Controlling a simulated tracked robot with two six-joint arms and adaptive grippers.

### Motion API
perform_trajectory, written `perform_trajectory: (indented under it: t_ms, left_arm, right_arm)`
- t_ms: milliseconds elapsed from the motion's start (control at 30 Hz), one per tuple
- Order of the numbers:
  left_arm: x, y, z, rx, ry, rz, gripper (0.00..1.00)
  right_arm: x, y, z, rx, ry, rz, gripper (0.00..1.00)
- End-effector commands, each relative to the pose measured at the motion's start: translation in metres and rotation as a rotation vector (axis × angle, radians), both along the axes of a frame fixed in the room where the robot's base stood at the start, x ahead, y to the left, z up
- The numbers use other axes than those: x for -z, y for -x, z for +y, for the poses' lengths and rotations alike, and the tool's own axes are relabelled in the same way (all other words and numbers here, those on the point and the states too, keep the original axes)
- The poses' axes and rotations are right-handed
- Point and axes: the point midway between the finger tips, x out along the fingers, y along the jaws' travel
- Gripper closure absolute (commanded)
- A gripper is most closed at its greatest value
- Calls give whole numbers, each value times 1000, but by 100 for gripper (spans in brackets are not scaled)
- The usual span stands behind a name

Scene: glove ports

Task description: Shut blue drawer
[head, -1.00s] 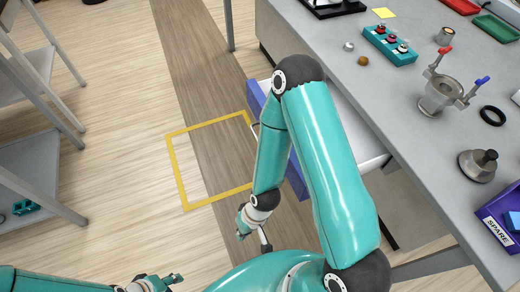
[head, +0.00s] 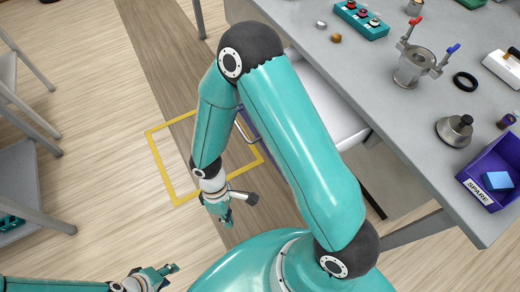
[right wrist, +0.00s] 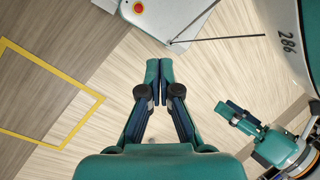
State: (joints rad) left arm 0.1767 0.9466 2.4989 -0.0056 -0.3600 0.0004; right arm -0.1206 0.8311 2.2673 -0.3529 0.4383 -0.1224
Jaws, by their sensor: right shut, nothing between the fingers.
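The blue drawer (head: 250,128) stands open, pulled out from under the grey bench. Its white inside (head: 338,112) shows to the right of my right arm, which hides much of the blue front. A pale handle (head: 243,138) shows partly on the front. My right gripper (head: 224,214) is below and in front of the drawer front, apart from it. In the right wrist view its fingertips (right wrist: 158,66) are together and empty. My left gripper (head: 166,270) is low at the left, away from the drawer; its finger gap is unclear.
The bench top (head: 400,125) holds a metal vessel (head: 412,68) with red and blue handles, a purple SPARE bin (head: 490,180) and other small items. A yellow floor outline (head: 165,165) lies left of the drawer. A grey shelf unit (head: 30,190) stands at far left.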

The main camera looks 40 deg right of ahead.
Motion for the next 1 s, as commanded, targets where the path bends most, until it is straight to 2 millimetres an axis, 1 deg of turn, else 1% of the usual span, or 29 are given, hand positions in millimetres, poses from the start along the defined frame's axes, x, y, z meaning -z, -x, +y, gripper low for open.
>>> perform_trajectory:
  t_ms: [33, 67, 100, 167, 200, 267, 300, 400, 500, 567, 667, 867, 1000]
  left_arm:
    - [-2, 0, 0, 0, 0, 0, 60]
    - [-2, 0, 0, 0, 0, 0, 60]
    - [-3, 0, 0, 0, 0, 0, 60]
    - [-4, 0, 0, 0, 0, 0, 60]
    - [-4, 0, 0, 0, 0, 0, 60]
    - [-5, 0, 0, 0, 0, 0, 60]
    - [-5, 0, 0, 0, 0, 0, 60]
    - [-6, 0, 0, 0, 0, 0, 60]
    - [-6, 0, 0, 0, 0, 0, 60]
    - [-6, 0, 0, 0, 0, 0, 60]
    - [-6, 0, 0, 0, 0, 0, 60]
    - [-9, 0, 0, 0, 0, 0, 60]
    - [-10, 0, 0, 0, 0, 0, 60]
  right_arm:
    - [-18, -8, -5, -139, 52, 3, 100]
    - [-28, -11, -10, -218, 91, 11, 100]
    - [-42, -17, -18, -319, 150, 21, 100]
    - [-66, -28, -30, -448, 243, 32, 100]
    - [-83, -35, -37, -523, 307, 38, 100]
    - [-107, -47, -46, -612, 400, 45, 100]
    - [-123, -54, -51, -659, 458, 49, 100]
    - [-156, -67, -59, -736, 574, 55, 100]
    - [-176, -73, -63, -772, 646, 62, 100]
    - [-182, -75, -66, -780, 669, 65, 100]
    - [-180, -74, -72, -785, 680, 70, 100]
    - [-159, -69, -93, -784, 679, 74, 100]
    - [-138, -63, -113, -783, 678, 75, 100]
